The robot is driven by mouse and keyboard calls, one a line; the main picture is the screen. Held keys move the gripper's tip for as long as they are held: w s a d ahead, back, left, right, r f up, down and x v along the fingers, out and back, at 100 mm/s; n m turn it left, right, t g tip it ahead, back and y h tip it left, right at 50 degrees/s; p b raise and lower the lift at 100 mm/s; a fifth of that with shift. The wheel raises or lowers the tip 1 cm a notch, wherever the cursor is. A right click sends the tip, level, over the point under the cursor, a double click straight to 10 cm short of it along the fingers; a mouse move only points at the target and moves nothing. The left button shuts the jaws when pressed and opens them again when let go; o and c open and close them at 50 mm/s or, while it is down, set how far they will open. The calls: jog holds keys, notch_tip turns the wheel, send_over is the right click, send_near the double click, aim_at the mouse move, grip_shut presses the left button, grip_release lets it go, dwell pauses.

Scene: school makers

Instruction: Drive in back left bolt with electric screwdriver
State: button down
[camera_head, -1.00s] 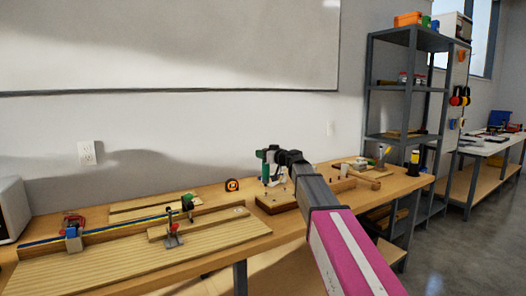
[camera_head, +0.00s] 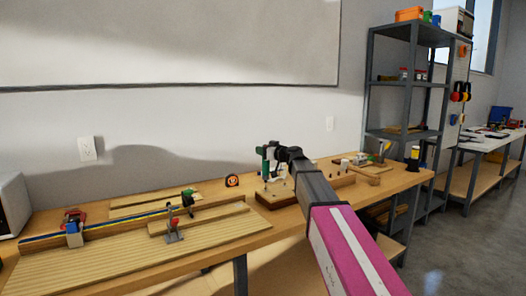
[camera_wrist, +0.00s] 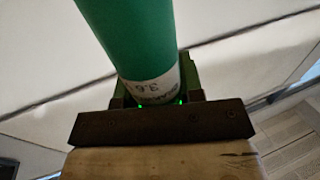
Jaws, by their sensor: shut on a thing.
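My gripper (camera_head: 271,153) is shut on the green electric screwdriver (camera_head: 265,163), held roughly upright at the back of the workbench. In the wrist view, the screwdriver's green body (camera_wrist: 130,40) with its white label fills the space between the dark jaws (camera_wrist: 160,103). Below it is a wooden board (camera_head: 268,205) on the bench, with small bolts standing on it. The bolts are too small to tell apart, and part of the board is hidden by my arm. I cannot tell whether the screwdriver tip touches a bolt.
The workbench (camera_head: 225,240) also holds a slatted board with clamps (camera_head: 172,228) at left and an orange tape measure (camera_head: 232,180). A wooden tray with tools (camera_head: 370,168) sits at right. A metal shelf (camera_head: 407,85) stands behind on the right. The wall is close behind.

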jog(key=shift+f, duration=0.9)
dwell(3.5)
